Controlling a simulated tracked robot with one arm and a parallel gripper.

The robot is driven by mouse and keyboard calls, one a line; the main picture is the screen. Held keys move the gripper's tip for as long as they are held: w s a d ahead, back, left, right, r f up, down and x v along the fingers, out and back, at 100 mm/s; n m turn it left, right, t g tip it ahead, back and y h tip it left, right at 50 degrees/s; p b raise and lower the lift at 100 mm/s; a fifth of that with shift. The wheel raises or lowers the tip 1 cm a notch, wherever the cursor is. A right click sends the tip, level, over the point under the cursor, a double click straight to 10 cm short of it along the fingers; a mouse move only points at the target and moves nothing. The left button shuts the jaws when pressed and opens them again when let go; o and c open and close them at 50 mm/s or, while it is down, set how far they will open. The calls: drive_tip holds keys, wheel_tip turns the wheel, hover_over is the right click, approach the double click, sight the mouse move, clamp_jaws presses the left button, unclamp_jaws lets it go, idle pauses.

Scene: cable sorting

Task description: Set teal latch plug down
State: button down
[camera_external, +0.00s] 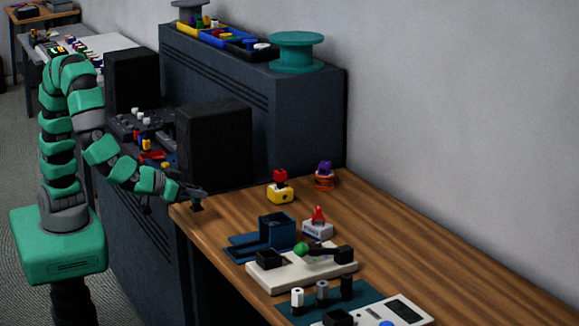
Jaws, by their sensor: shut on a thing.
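My gripper (197,200) is at the end of my green and grey arm, over the near left corner of the wooden table (420,235). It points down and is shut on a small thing. What shows at the fingertips is dark and tiny; I take it to be the teal latch plug, but its colour and shape cannot be made out. I cannot tell whether it touches the table.
A black box (214,142) rises behind my gripper. The table's right side is clear.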

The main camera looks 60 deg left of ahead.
drive_tip(key=shift+w+d+p, duration=0.45)
drive_tip(key=shift+w+p, duration=0.1)
drive_tip(key=shift+p, duration=0.75)
drive_tip(key=w+d, duration=0.1)
drive_tip(key=w, duration=0.1)
drive_tip(key=w+d, duration=0.2)
drive_tip(key=w+d+f+b, duration=0.1)
drive_tip(key=w+d, duration=0.1)
drive_tip(key=shift+d, duration=0.2)
drive_tip(key=shift+f+b, duration=0.65)
drive_tip(key=shift+f, duration=1.05)
drive_tip(key=shift+f, duration=0.1)
drive_tip(key=c, duration=1.3)
unclamp_jaws()
drive_tip(key=shift+o, duration=0.2)
drive_tip(key=p+v, duration=0.2)
drive_tip(key=v, duration=1)
